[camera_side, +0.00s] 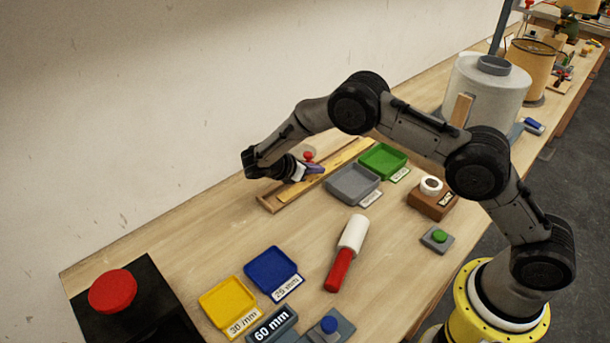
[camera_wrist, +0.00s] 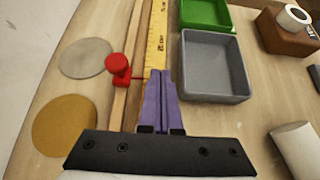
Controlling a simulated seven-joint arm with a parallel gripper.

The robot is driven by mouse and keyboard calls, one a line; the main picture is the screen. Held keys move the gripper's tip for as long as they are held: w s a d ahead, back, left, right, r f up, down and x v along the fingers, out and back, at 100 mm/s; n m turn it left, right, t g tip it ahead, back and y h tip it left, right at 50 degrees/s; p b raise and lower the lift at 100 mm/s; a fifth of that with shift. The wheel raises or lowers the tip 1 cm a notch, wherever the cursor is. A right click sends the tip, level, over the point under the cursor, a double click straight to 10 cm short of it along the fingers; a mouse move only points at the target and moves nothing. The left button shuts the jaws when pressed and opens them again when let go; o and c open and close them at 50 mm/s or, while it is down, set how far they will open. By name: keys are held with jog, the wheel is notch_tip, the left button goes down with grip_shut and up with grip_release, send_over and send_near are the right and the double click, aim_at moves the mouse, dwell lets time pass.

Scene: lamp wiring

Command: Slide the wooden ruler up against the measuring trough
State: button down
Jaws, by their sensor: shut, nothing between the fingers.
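The wooden ruler (camera_wrist: 157,38) is a yellow strip with dark markings. It lies lengthwise along the right side of the measuring trough (camera_wrist: 134,50) in the wrist view. I cannot tell whether any gap is left between them. The trough is a long wooden channel with a red knob (camera_wrist: 119,67) on it; it also shows in the side view (camera_side: 268,204). My gripper (camera_wrist: 159,74) has purple fingers, shut and empty, with the tips low over the ruler's nearer part. The fingers hide part of the ruler. In the side view my gripper (camera_side: 319,168) is beside the trough.
A grey tray (camera_wrist: 214,66) and a green tray (camera_wrist: 205,14) stand close to the right of the ruler. Two flat discs, grey (camera_wrist: 86,58) and tan (camera_wrist: 64,125), lie left of the trough. A red-handled tool (camera_side: 346,252) and yellow and blue trays (camera_side: 228,300) are nearer the front.

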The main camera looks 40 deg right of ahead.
aim_at(334, 166)
jog(key=d, duration=0.4)
jog(key=shift+d, duration=0.4)
jog(key=shift+d+f, duration=0.1)
jog(key=shift+d, duration=0.25)
jog(key=shift+a+f, duration=0.15)
jog(key=shift+f, duration=0.6)
jog(key=shift+a+f, duration=0.1)
